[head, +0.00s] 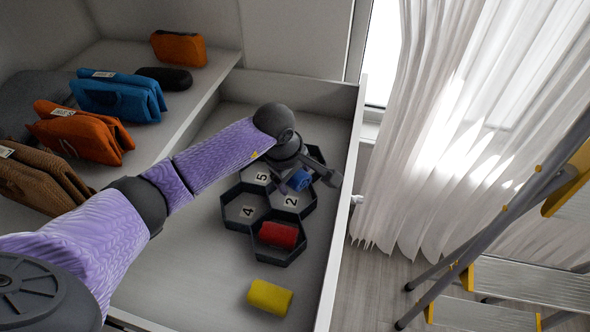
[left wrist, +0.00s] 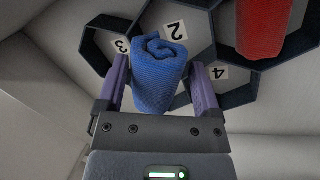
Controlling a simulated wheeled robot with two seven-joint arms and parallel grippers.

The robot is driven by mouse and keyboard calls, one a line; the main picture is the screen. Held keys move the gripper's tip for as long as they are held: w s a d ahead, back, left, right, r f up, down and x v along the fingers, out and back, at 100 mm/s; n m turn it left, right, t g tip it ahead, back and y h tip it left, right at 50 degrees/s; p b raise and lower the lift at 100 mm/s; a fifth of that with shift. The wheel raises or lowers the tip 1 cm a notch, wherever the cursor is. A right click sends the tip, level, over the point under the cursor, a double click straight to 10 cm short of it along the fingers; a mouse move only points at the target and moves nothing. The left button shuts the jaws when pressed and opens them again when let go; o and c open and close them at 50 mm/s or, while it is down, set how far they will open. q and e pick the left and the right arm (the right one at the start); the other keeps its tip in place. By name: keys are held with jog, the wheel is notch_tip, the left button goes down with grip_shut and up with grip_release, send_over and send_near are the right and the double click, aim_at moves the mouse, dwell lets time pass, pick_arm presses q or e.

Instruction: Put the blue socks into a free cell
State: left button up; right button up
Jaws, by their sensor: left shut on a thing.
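The blue socks are a rolled bundle (head: 299,181) held between the fingers of my left gripper (head: 307,180), over the hexagonal organizer (head: 228,222) in the drawer. In the left wrist view the blue roll (left wrist: 157,88) stands upright between the two fingers of the left gripper (left wrist: 160,76), with the number 2 just beyond its top end. Cells marked 5, 2 and 4 look empty in the head view; a 3 also shows in the left wrist view. The red socks (head: 278,235) lie in the front cell. My right gripper is not in view.
The yellow socks (head: 269,297) lie on the drawer floor in front of the organizer. The drawer wall (head: 345,190) runs close on the right. A shelf at left holds blue (head: 120,97), orange (head: 82,133) and brown (head: 38,178) folded items.

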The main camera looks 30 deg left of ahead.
pick_arm(q)
jog(key=x, duration=0.1)
jog(key=b+x, duration=0.1)
jog(key=shift+s+f, duration=0.2)
jog(key=shift+f, duration=0.2)
jog(key=shift+s+b+x, duration=0.25)
jog(key=shift+b+x, duration=0.75)
jog(key=shift+x, duration=0.1)
jog(key=shift+a, duration=0.15)
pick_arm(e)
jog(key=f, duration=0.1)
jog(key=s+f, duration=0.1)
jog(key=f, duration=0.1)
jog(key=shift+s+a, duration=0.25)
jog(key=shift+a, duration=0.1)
pick_arm(q)
jog(key=o, duration=1)
jog(key=shift+c, duration=0.2)
jog(key=shift+r, duration=0.1)
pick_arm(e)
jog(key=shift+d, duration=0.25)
